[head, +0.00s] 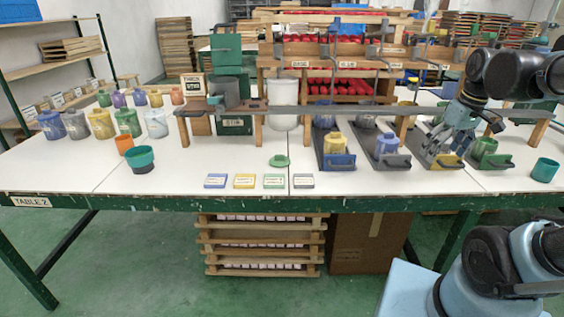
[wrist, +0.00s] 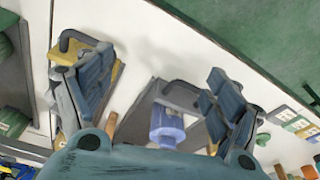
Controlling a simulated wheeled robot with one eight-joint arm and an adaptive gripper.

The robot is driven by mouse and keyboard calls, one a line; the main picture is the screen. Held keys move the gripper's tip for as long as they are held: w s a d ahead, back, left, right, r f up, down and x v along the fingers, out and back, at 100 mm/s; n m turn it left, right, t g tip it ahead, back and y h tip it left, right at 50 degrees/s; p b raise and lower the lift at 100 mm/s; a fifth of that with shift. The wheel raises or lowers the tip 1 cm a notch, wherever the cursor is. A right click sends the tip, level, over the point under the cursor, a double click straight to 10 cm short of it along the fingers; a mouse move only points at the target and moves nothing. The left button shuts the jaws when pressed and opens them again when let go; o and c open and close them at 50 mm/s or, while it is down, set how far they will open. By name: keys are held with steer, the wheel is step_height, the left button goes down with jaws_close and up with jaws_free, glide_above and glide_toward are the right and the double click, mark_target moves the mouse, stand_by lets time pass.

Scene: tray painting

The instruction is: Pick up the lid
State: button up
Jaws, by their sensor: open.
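A small green lid (head: 279,161) with a raised knob lies on the white table, just behind the row of cards. In the wrist view a small green piece that looks like this lid (wrist: 263,138) shows beyond my right finger. My gripper (head: 444,155) is over the right part of the table, above the tray with the yellow block, well to the right of the lid. Its two fingers (wrist: 157,75) are spread apart and nothing is between their tips. A tray with a blue-violet block (wrist: 165,125) shows below and between the fingers.
Handled trays with coloured blocks, including a blue tray (head: 337,161) and a grey tray (head: 398,161), stand right of the lid. Several cards, including a green card (head: 274,181), lie in front. A wooden-legged shelf (head: 235,110) stands behind. A teal cup (head: 545,170) stands far right.

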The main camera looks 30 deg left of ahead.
steer(key=w+a+r+n, duration=0.2)
steer(key=a+r+n, duration=0.2)
steer(key=a, duration=0.7)
step_height(320, 180, up, 3)
steer(key=n+g+y, duration=0.1)
steer(key=n+g, duration=0.2)
steer(key=n, duration=0.8)
glide_above(280, 159)
steer(key=w+d, duration=0.4)
steer(key=x, duration=1.7)
steer(key=shift+s+a, duration=0.1)
steer(key=shift+s, duration=0.35)
steer(key=shift+c, duration=0.6)
steer(key=c, duration=0.9)
